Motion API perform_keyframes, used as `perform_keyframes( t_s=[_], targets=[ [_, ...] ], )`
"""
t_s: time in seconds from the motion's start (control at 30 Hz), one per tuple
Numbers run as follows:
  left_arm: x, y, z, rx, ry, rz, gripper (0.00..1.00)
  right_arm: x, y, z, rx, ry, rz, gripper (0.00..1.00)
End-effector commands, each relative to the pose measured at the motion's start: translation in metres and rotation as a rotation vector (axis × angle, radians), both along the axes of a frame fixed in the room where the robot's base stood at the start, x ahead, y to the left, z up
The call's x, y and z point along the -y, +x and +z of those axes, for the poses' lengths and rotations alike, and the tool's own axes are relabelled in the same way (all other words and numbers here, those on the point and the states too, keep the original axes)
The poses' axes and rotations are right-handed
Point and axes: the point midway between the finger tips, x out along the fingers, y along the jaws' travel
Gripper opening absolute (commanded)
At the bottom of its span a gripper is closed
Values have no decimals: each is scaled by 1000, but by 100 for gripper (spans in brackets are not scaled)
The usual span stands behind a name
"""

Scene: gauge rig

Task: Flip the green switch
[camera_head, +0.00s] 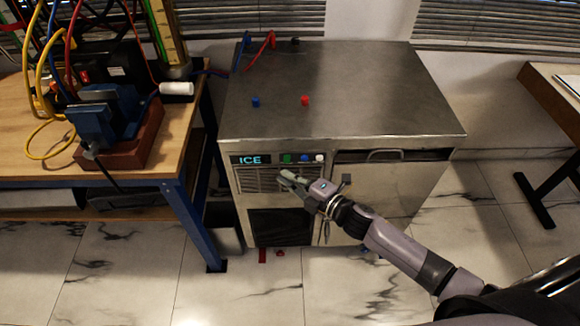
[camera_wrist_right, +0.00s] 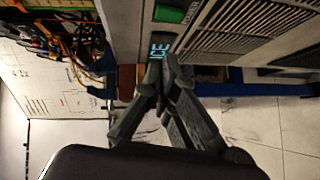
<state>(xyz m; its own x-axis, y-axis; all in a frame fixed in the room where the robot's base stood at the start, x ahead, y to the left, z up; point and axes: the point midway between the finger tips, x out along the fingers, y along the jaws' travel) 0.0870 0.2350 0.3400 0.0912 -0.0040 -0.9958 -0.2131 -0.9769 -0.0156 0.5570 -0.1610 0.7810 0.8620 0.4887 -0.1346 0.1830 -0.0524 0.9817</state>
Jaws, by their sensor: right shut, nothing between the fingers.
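The green switch (camera_head: 287,158) is on the front panel of a steel ice machine (camera_head: 335,95), to the right of the lit ICE sign (camera_head: 250,160). My right gripper (camera_head: 284,176) is shut and empty, in front of the panel just below the green switch. In the right wrist view its fingertips (camera_wrist_right: 164,62) overlap the ICE sign, apart from the green switch in the picture. I cannot tell whether they touch the panel. My left gripper is not in view.
A blue button (camera_head: 303,158) and a white one (camera_head: 319,158) sit right of the green switch. A vent grille (camera_head: 258,182) lies below. A workbench (camera_head: 172,150) with a blue vise (camera_head: 105,112) stands at the left. Small blue and red pieces lie on the machine's top.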

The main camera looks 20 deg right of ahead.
Motion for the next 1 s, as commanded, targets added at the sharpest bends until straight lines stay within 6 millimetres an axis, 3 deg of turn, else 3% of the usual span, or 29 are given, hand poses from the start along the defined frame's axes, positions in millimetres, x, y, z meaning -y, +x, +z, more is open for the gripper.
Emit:
perform_keyframes(
  t_s=[0.1,0.3,0.73,1.0],
  targets=[
    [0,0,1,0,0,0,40,8,19,-3,0,-1,-3,0],
    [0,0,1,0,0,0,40,12,33,-7,0,0,-2,0],
    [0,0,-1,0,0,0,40,13,34,-9,1,-1,-1,0],
    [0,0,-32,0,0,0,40,13,39,-19,68,-16,0,0]
  ],
)
